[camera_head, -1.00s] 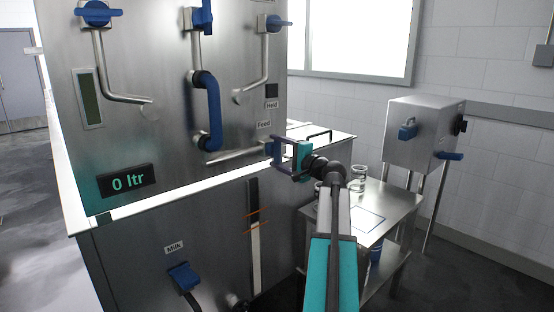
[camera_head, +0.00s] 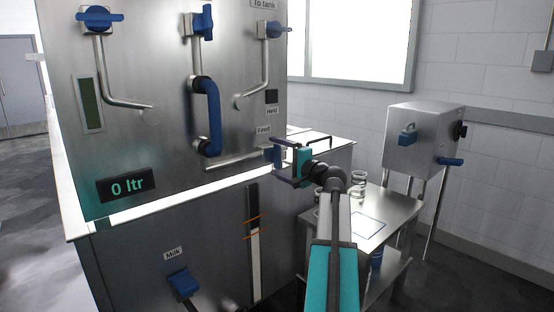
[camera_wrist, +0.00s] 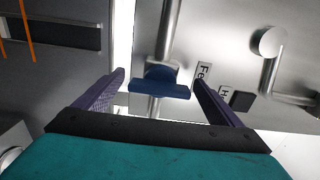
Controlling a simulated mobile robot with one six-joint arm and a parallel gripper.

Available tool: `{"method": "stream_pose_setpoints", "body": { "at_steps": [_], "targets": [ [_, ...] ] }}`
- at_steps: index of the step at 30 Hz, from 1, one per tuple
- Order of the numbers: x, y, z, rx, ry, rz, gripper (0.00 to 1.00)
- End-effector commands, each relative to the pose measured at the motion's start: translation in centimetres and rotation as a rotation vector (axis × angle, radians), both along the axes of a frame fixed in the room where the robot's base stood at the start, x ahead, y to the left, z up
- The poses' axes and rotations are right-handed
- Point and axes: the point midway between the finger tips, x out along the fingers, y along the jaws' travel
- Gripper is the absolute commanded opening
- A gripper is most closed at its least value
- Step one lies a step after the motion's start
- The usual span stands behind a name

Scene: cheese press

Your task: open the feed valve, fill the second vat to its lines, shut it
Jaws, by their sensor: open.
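The feed valve's blue handle (camera_wrist: 160,89) sits on a metal pipe beside the "Feed" label (camera_head: 263,129). In the wrist view the bar lies crosswise to the pipe. My gripper (camera_wrist: 159,80) is open, with one dark finger to each side of the handle; I cannot tell whether they touch it. In the head view my gripper (camera_head: 273,161) partly hides the handle. On the steel front below, a dark and pale vertical gauge (camera_head: 253,215) has two orange lines. I cannot tell which vat is the second one.
Other blue valve handles (camera_head: 99,19) sit higher on the panel, and a "Milk" tap (camera_head: 183,283) is low on the front. A side table (camera_head: 385,208) with glass jars (camera_head: 358,181) stands right, below a steel box (camera_head: 424,135). Floor lies open at right.

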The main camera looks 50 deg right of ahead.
Motion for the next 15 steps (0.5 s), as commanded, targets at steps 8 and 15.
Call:
{"method": "stream_pose_setpoints", "body": {
  "at_steps": [8, 15],
  "targets": [
    [-1.0, 0.1, 0.0, 0.001, -0.001, -0.001, 0.89],
    [-4.0, 0.3, 0.0, 0.000, -0.001, -0.003, 0.89]
  ]
}}
